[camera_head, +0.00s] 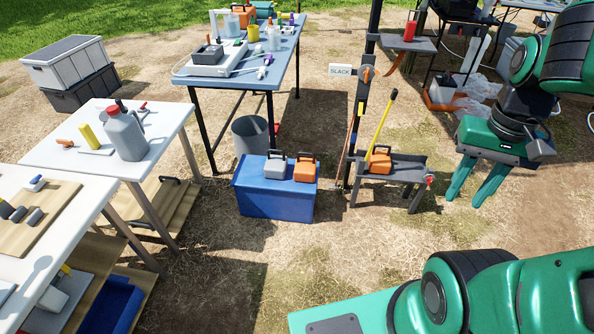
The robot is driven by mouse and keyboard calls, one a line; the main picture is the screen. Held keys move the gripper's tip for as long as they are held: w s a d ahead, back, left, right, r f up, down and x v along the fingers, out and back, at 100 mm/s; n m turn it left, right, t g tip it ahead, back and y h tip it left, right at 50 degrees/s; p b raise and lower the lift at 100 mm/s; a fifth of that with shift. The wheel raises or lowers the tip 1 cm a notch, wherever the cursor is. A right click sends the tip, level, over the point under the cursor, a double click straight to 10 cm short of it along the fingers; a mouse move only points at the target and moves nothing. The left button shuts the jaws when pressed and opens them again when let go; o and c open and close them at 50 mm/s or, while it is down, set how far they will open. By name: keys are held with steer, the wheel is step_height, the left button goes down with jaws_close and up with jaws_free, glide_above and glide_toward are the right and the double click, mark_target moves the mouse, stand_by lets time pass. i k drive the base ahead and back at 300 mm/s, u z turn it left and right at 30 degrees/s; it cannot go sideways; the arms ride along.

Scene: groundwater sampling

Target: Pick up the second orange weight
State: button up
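One orange weight (304,169) with a dark handle sits on the blue box (270,202), at the right of a grey weight (276,167). Another orange weight (378,163) sits on the small dark grey stand (405,172), beside a yellow lever. Nothing in view marks which one is the second. My gripper (465,201) hangs at the right, fingers pointing down, with a gap between its two green fingers. It is open and empty, to the right of the stand and apart from both orange weights.
A dark post with a SLACK sign (340,70) and the yellow lever (382,122) rise by the stand. White tables (70,165) stand at the left, a blue-topped table (245,78) behind. Bare ground (350,245) lies open in front of the box and stand.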

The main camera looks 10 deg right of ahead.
mark_target(304, 171)
steer(key=i, duration=0.9)
steer(key=z, duration=0.1)
